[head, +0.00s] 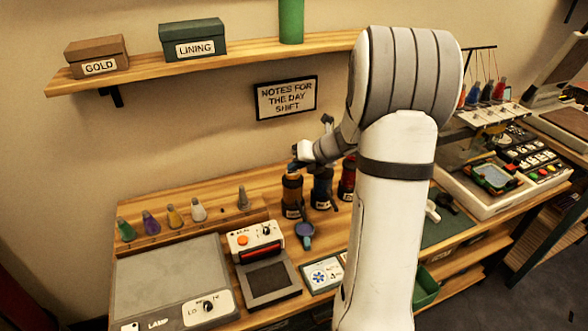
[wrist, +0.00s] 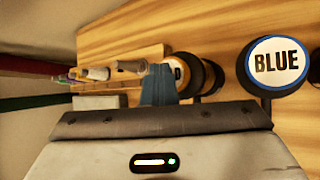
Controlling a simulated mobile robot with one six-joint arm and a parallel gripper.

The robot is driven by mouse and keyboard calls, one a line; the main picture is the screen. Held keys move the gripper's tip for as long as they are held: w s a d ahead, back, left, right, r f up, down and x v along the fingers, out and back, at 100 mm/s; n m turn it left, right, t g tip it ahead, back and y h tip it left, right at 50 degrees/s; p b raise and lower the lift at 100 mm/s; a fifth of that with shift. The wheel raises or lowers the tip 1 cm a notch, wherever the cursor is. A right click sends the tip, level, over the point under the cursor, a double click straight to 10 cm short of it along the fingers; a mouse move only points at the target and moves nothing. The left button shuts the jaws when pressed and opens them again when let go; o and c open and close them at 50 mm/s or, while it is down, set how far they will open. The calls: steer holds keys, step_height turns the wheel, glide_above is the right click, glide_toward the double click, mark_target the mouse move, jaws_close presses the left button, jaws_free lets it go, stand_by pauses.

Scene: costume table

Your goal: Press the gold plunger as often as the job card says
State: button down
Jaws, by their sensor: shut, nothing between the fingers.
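An amber-and-black dispenser (head: 292,187), which looks like the gold one, stands on the table at the left end of a short row. Its label is unreadable in the head view. A blue dispenser (head: 321,187) and a red one (head: 347,176) stand to its right. My gripper (head: 295,163) is shut and empty, just above the amber one; I cannot tell if it touches. In the wrist view the shut fingers (wrist: 160,85) partly cover a round label (wrist: 180,72), with the BLUE label (wrist: 277,62) to their right. I cannot identify a job card showing a count.
A card with a blue flower (head: 324,275) lies at the front. A magnifier (head: 305,233), a device with an orange button (head: 255,241) and a lamp box (head: 165,285) are nearby. Several small cones stand at the left. A sign (head: 286,98) hangs behind; a shelf (head: 150,73) is above.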

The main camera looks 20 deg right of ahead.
mark_target(296, 173)
stand_by(0.3)
steer(key=shift+r+p, duration=1.2)
steer(key=shift+p, duration=0.05)
step_height(296, 173, up, 5)
steer(key=p, duration=0.5)
